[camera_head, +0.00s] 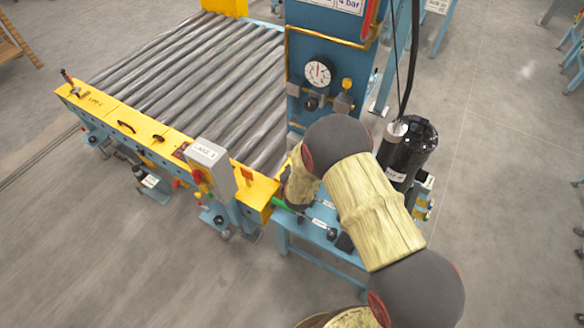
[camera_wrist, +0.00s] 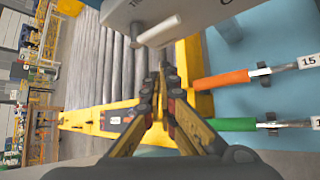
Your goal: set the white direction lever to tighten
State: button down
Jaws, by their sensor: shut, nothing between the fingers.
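In the wrist view, a short white lever (camera_wrist: 158,30) sticks out from a pale grey housing (camera_wrist: 125,10) at the top of the picture. It looks like the direction lever; no marking for its setting can be read. My gripper (camera_wrist: 163,72) is shut and empty, its fingertips together a little below the lever in the picture. I see a gap between fingertips and lever, but cannot tell the depth between them. In the head view my arm hides the lever and most of the gripper.
An orange-handled tool (camera_wrist: 222,80) and a green-handled tool (camera_wrist: 220,124) lie on the blue bench (camera_wrist: 280,95), right of my fingers. The roller conveyor (camera_head: 190,80), grey switch box (camera_head: 210,168), gauge post (camera_head: 325,45) and black cylinder (camera_head: 408,155) stand around my arm.

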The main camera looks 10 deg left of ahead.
jog(key=shift+s+a+r+p, duration=0.2)
jog(key=shift+s+a+r, duration=0.05)
jog(key=shift+s+r, duration=0.55)
jog(key=shift+s+a+r+p, duration=0.25)
jog(key=shift+s+r, duration=0.3)
jog(key=shift+r, duration=0.35)
jog(key=s+d+f+m+g, duration=0.2)
jog(key=s+f+m+g, duration=0.3)
jog(key=s+f+m, duration=0.4)
jog(key=s+d+r+m+g+h, duration=0.1)
jog(key=s+r+m+g, duration=0.15)
jog(key=s+r, duration=0.3)
jog(key=s+d+r+m, duration=0.5)
jog(key=d+r, duration=0.4)
jog(key=r, duration=0.5)
jog(key=s+d+r+m+t+h, duration=0.1)
jog(key=s+d+r+m, duration=0.5)
jog(key=r, duration=0.8)
jog(key=s+d+r+m+t, duration=0.1)
jog(key=s+d+r+m, duration=0.5)
jog(key=d+r, duration=0.6)
notch_tip(320, 180, up, 3)
jog(key=shift+s+d+f+h, duration=0.1)
jog(key=shift+s+d+h, duration=0.3)
jog(key=shift+s, duration=0.75)
